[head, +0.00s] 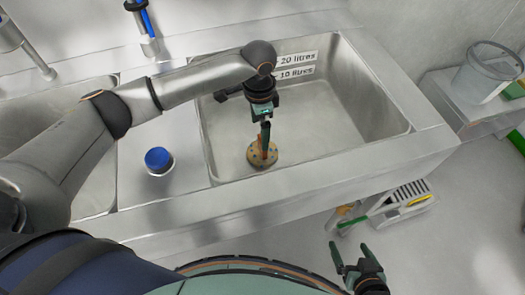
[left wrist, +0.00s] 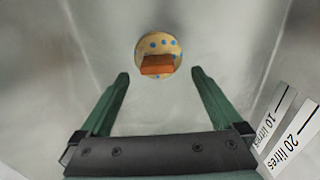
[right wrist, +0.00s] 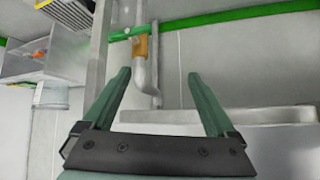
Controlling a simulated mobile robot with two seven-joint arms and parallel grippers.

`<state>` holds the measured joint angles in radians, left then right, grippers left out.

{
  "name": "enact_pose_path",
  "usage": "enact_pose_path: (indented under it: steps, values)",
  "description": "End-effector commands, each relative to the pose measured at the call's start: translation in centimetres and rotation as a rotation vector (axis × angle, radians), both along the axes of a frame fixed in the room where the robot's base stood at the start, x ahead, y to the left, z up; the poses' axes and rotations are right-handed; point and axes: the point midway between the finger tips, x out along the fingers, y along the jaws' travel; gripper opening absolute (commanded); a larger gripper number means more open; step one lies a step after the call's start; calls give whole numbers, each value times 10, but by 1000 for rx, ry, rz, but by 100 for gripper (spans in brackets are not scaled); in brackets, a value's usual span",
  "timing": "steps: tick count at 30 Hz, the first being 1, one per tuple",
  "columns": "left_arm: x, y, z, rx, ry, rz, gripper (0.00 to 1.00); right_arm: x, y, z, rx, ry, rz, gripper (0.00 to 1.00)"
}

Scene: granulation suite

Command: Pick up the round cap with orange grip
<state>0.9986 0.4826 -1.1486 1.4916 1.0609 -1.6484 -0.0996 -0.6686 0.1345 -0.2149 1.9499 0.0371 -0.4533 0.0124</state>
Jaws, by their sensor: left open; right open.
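The round cap (head: 260,156) is a tan disc with an orange grip, lying on the floor of the right sink basin. In the left wrist view the cap (left wrist: 151,44) shows blue dots, and its orange grip (left wrist: 157,65) lies ahead of the fingertips, midway between them. My left gripper (head: 265,135) is above the cap, pointing down, with its open fingers (left wrist: 160,78) apart and empty. In the head view the gripper partly hides the cap. My right gripper (head: 353,247) is open and empty, low in front of the sink; its fingers (right wrist: 157,75) also show in the right wrist view.
The steel sink basin (head: 370,110) has walls around the cap and labels reading 10 and 20 litres (head: 296,65). A blue-capped container (head: 158,160) stands on the ledge left of it. A clear bucket (head: 487,72) is at the right. A drain pipe (right wrist: 143,75) is ahead of my right gripper.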

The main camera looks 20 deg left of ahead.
Motion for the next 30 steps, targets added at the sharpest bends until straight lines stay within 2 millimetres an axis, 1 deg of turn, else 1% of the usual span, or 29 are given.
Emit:
enact_pose_path:
  steps: [1,5,11,15,18,24,30]
  values:
    - [0,0,-6,1,2,0,100,1,0,0,1,-3,1,92]
    - [0,-1,-14,0,0,0,100,8,1,3,2,-16,2,92]
    - [-2,-8,-42,2,1,-1,100,12,2,3,5,-27,5,92]
    - [-2,-8,-59,1,1,0,100,11,4,1,5,-21,9,92]
    - [-2,-7,-63,1,0,0,100,11,5,1,5,-17,10,92]
    - [-2,-7,-63,1,-1,0,100,10,5,1,5,-17,11,92]
    - [-2,-8,-62,1,-1,-1,78,10,5,1,6,-19,12,92]
